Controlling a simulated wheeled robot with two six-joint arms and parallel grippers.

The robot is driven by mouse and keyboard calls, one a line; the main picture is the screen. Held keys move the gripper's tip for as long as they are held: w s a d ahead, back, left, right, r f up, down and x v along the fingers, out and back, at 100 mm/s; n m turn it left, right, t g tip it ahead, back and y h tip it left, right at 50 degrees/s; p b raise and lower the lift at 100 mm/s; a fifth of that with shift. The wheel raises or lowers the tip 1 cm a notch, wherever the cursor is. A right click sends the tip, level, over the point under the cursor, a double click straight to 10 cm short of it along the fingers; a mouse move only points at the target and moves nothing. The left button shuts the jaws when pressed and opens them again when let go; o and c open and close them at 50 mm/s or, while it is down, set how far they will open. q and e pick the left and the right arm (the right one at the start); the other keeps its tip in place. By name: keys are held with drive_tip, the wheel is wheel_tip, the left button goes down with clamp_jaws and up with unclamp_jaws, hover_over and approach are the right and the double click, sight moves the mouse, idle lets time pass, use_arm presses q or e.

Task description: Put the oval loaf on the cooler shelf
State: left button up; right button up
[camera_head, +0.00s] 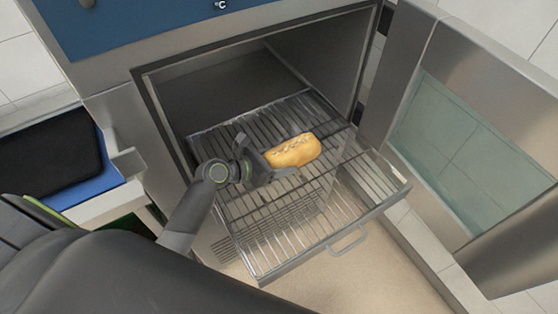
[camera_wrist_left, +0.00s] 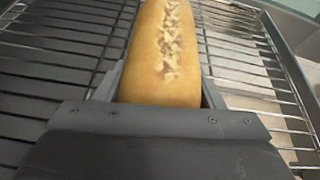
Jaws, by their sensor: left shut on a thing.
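The oval loaf (camera_head: 294,151) is golden brown with pale marks on top. My left gripper (camera_head: 275,163) is shut on its near left end, with the loaf pointing away from it. In the left wrist view the loaf (camera_wrist_left: 165,55) sits between the two fingers, over the wire bars. The cooler shelf (camera_head: 262,215) is a wire rack pulled partly out of the open cabinet, with a handle at its front. The loaf is over the middle of this rack; I cannot tell whether it touches the bars. My right gripper does not show.
The cooler door (camera_head: 455,150) with its glass pane stands wide open on the right. The cabinet's steel frame (camera_head: 150,130) is close on the left. A black tray (camera_head: 48,155) lies on a blue-topped surface at the far left. The rest of the rack is bare.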

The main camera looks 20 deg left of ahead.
use_arm(q)
drive_tip(key=shift+f, duration=0.1)
drive_tip(key=o, duration=0.9)
drive_tip(key=shift+c, duration=0.2)
drive_tip(key=shift+o, duration=1.2)
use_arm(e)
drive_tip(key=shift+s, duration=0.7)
use_arm(q)
drive_tip(key=shift+r, duration=0.2)
drive_tip(key=v, duration=1.2)
drive_tip(key=shift+r, duration=0.1)
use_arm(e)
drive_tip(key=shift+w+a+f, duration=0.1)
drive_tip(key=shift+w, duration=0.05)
